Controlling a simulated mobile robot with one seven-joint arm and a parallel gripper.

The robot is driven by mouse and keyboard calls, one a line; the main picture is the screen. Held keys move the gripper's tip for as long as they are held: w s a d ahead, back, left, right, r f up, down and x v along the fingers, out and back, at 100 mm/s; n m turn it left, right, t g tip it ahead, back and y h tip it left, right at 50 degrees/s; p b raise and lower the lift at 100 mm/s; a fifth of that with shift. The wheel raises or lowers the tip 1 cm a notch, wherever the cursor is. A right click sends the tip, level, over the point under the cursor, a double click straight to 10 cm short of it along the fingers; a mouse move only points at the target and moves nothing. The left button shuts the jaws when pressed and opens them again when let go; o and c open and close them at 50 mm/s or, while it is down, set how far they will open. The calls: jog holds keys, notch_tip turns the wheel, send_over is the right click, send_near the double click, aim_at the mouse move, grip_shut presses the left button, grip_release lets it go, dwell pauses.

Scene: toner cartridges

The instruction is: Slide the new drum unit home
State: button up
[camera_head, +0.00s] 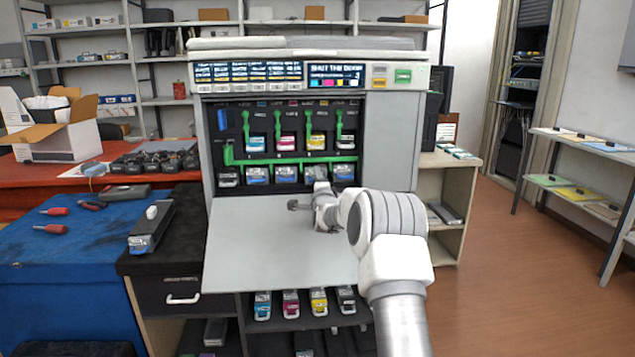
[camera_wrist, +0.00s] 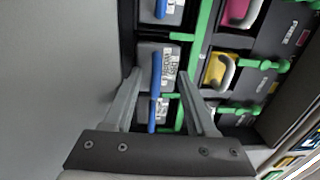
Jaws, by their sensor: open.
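The printer (camera_head: 391,140) stands with its front door (camera_head: 262,245) folded down. A lower row of drum units with blue fronts, such as this drum unit (camera_head: 257,175), sits in its bay. My gripper (camera_wrist: 158,78) is open before this row. In the wrist view a drum unit (camera_wrist: 172,58) with a white label and a long blue bar (camera_wrist: 155,92) lies between and beyond the fingers; I cannot tell if they touch it. How deep it sits is unclear. My arm hides part of the door in the head view. Another dark unit with a blue end (camera_head: 150,232) lies on a black mat.
Upright green bars (camera_head: 308,125) and a green rail (camera_head: 285,160) cross the bay beside the toner cartridges, including a yellow one (camera_wrist: 216,68). Spare cartridges (camera_head: 291,303) stand on a shelf under the door. A blue bench (camera_head: 60,285) is left; clear floor (camera_head: 530,275) lies right.

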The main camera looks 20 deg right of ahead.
jog(key=shift+s+f, duration=0.1)
jog(key=shift+f, duration=0.5)
jog(key=shift+b+v, duration=1.7)
jog(key=shift+v, duration=0.4)
jog(key=shift+s+a+r, duration=0.15)
jog(key=shift+s+a, duration=0.05)
jog(key=shift+s, duration=0.4)
jog(key=shift+s+a+r, duration=0.15)
jog(key=shift+s+r, duration=0.05)
jog(key=shift+s, duration=0.4)
